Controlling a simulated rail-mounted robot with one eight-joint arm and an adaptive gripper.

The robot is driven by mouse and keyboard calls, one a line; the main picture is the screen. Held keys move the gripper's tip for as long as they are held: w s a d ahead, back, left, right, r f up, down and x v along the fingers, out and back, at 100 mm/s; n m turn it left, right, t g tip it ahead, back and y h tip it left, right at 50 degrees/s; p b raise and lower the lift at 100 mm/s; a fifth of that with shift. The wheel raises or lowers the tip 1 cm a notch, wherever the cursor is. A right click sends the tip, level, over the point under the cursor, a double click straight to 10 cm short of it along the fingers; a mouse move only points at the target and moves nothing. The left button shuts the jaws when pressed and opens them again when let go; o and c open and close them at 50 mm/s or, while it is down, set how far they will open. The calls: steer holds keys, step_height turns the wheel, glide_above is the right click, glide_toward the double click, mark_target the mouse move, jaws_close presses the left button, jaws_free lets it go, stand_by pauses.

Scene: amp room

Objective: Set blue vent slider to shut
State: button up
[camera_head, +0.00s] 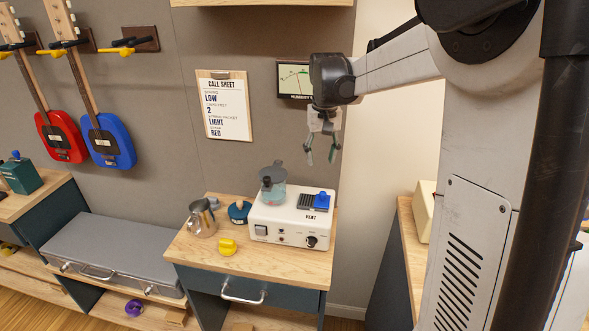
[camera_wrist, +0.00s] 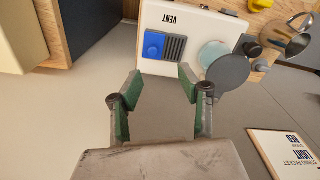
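The blue vent slider (camera_head: 322,200) sits at the right end of a dark slotted vent (camera_head: 307,202) on top of a white machine (camera_head: 283,223) marked VENT. In the wrist view the slider (camera_wrist: 154,45) is at the left of the vent slots (camera_wrist: 174,48), with slots uncovered beside it. My gripper (camera_head: 321,158) hangs above and behind the machine, apart from it. In the wrist view my gripper (camera_wrist: 160,100) has its fingers spread with nothing between them, and the slider lies beyond the fingertips.
A round dark-lidded clear container (camera_head: 272,184) stands on the machine's left. A metal pitcher (camera_head: 201,218), a blue-topped jar (camera_head: 239,212) and a yellow object (camera_head: 227,247) are on the wooden cabinet top (camera_head: 205,260). A small framed screen (camera_head: 294,79) and call sheet (camera_head: 223,105) hang on the wall.

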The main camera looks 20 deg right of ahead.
mark_target(323, 193)
steer(key=shift+g, duration=0.3)
steer(key=f, duration=0.4)
steer(key=w+d+f+p, duration=0.1)
steer(key=f, duration=0.4)
steer(key=d+f, duration=0.1)
steer(key=f, duration=0.4)
steer(key=shift+w+d+f, duration=0.15)
steer(key=shift+w, duration=0.1)
jaws_close()
